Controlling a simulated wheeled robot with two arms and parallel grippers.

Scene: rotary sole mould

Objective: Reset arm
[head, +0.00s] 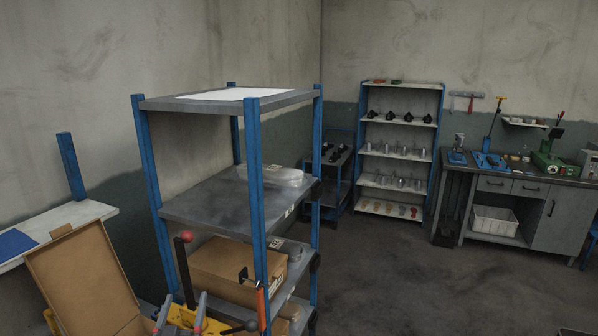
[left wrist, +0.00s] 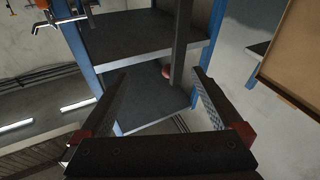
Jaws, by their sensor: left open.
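My left gripper (head: 185,297) is at the bottom of the head view, its two grey fingers apart and pointing away from me. In the left wrist view the open fingers (left wrist: 160,72) have nothing held between them. A dark lever (head: 187,275) with a red ball knob (head: 184,237) stands just beyond the fingertips, leaning slightly. Yellow parts (head: 190,316) show low around the fingers, mostly cut off. My right gripper is not seen.
A blue-post rack (head: 258,190) stands close beyond the lever, with a cardboard box (head: 225,262) on a lower shelf. An open carton (head: 85,270) is at left. An orange-handled tool (head: 261,306) is near the rack post. Open floor lies right.

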